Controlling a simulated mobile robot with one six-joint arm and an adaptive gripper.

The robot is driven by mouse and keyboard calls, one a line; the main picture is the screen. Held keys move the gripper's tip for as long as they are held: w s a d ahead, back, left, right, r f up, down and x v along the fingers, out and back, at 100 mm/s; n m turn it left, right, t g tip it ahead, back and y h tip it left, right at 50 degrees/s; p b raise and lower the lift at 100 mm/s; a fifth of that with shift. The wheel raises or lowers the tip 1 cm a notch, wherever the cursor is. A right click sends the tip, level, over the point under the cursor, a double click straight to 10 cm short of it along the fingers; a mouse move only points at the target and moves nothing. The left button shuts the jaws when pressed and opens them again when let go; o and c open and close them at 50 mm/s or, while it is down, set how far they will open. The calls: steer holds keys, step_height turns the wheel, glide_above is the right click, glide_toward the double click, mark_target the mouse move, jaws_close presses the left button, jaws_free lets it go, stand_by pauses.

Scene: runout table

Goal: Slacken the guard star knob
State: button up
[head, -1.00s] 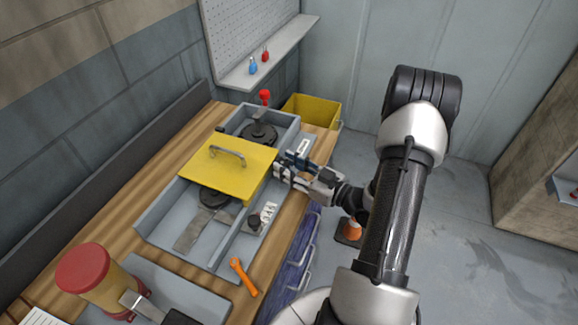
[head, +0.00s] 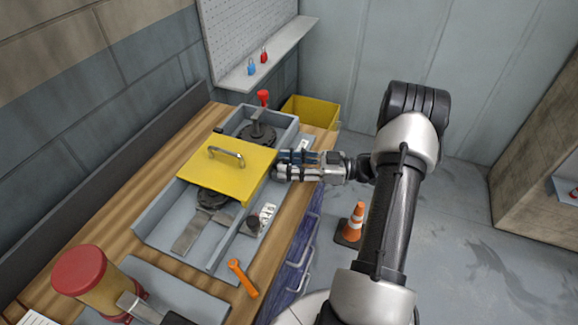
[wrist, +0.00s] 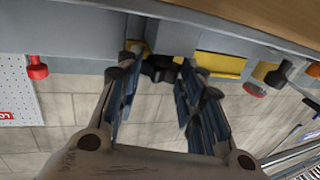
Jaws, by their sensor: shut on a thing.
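The yellow guard (head: 228,172) with its grey handle lies across the grey trough (head: 150,225) on the wooden bench. My gripper (head: 284,165) is at the guard's right edge, coming in from the right. In the wrist view, the dark star knob (wrist: 159,68) sits between the fingertips of my gripper (wrist: 158,76), in front of a grey bracket (wrist: 176,36). The gripper is shut on the knob. In the head view the fingers hide the knob. The guard's yellow edge (wrist: 220,64) shows behind the right finger in the wrist view.
A red-topped post (head: 263,98) stands at the trough's far end. A dark knob and a white switch plate (head: 267,214) are on the near right side. An orange wrench (head: 242,278) and a red-lidded jar (head: 80,280) are nearer. An orange cone (head: 355,222) stands on the floor.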

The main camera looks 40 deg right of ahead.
steer(key=shift+w+d+n+g+y+b, duration=0.15)
steer(key=shift+n+g+y+b, duration=0.15)
steer(key=shift+n+g+y, duration=0.8)
steer(key=o, duration=1.1)
steer(key=shift+c, duration=0.2)
steer(key=shift+m, duration=0.3)
